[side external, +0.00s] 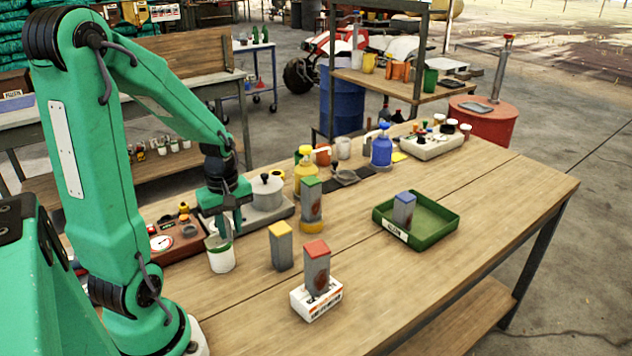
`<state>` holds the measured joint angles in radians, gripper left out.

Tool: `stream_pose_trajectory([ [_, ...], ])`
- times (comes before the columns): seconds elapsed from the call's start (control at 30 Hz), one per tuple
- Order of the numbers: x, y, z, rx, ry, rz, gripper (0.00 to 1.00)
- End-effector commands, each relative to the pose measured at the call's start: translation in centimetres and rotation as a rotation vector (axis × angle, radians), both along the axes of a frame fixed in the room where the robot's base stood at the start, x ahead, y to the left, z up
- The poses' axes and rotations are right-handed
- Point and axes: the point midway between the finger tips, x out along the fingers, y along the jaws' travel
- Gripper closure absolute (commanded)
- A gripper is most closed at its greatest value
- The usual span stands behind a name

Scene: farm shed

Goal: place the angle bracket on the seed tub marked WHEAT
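My gripper (229,217) points down just above a small white tub with a green band (221,259), near the left side of the table. I cannot tell whether its fingers hold anything. No angle bracket can be made out. Several upright blocks with coloured tops stand on the table: a yellow-topped one (281,248), a red-topped one (317,270) on a white box (302,304), a green-topped one (312,205), and a blue-topped one (403,212) in a green tray (440,237). The tray's front label is too small to read, and no WHEAT marking is legible.
A lidded grey pot (267,190) and a box with a dial (170,240) stand close to my gripper. A blue bottle (381,148) and a yellow bottle (304,172) stand along the back. The table's front right (490,215) is clear.

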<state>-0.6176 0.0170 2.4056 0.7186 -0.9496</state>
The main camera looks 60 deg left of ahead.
Motion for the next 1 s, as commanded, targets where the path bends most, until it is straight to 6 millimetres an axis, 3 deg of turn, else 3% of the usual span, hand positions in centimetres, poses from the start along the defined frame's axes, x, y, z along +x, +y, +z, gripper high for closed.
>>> stream_pose_trajectory([
  [0.27,0.1,0.1,3.0,0.003,-0.005,0.000,0.76],
  [0.7,0.0,0.0,9.7,0.002,-0.003,0.000,0.76],
  [1.0,0.0,0.0,11.6,0.000,0.000,0.000,0.76],
])
